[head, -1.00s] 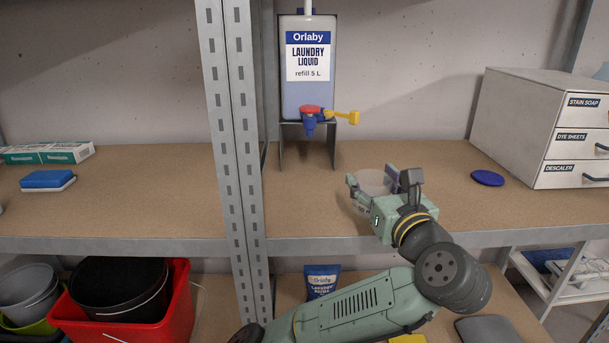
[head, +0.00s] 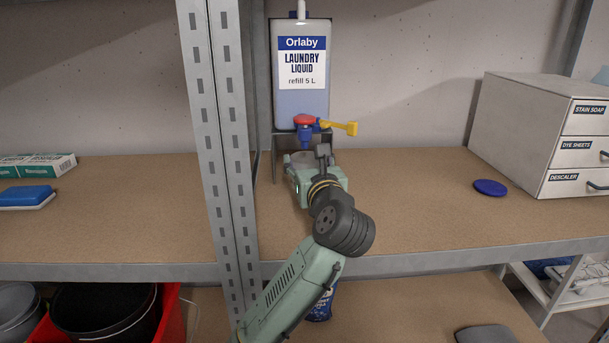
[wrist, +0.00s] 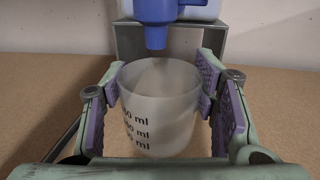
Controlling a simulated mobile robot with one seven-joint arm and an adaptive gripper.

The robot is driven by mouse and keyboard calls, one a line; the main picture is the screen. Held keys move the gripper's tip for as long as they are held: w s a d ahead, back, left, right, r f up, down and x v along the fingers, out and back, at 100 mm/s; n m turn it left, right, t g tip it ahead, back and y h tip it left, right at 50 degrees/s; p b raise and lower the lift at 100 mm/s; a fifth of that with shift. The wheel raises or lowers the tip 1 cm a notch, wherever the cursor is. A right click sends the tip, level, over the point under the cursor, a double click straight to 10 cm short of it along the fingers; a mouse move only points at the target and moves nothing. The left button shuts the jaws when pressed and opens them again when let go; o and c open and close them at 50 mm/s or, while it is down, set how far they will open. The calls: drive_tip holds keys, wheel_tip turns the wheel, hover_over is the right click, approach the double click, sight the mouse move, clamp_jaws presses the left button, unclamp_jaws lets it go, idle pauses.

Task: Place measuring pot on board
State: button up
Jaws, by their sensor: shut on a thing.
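The measuring pot (wrist: 162,112) is a translucent cup with dark ml marks. My gripper (wrist: 160,106) is shut on it, with purple pads on both sides, and the pot stands upright. In the head view my gripper (head: 309,168) is over the shelf board (head: 400,200), in front of the laundry liquid stand, and mostly hides the pot. The blue tap spout (wrist: 155,25) is just above and behind the pot's rim in the wrist view. I cannot tell whether the pot touches the board. The pot looks empty.
The laundry liquid container (head: 302,75) stands on a metal stand, with a red-topped tap and yellow lever (head: 340,128). A blue disc (head: 490,187) and a white drawer unit (head: 545,130) are at right. A metal upright (head: 220,140) is at left. The middle board is clear.

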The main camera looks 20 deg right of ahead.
drive_tip(key=shift+w+a, duration=0.1)
drive_tip(key=shift+w, duration=0.2)
drive_tip(key=shift+f, duration=1.8)
drive_tip(key=shift+f+b, duration=0.2)
drive_tip(key=shift+b, duration=0.1)
drive_tip(key=o, duration=1.1)
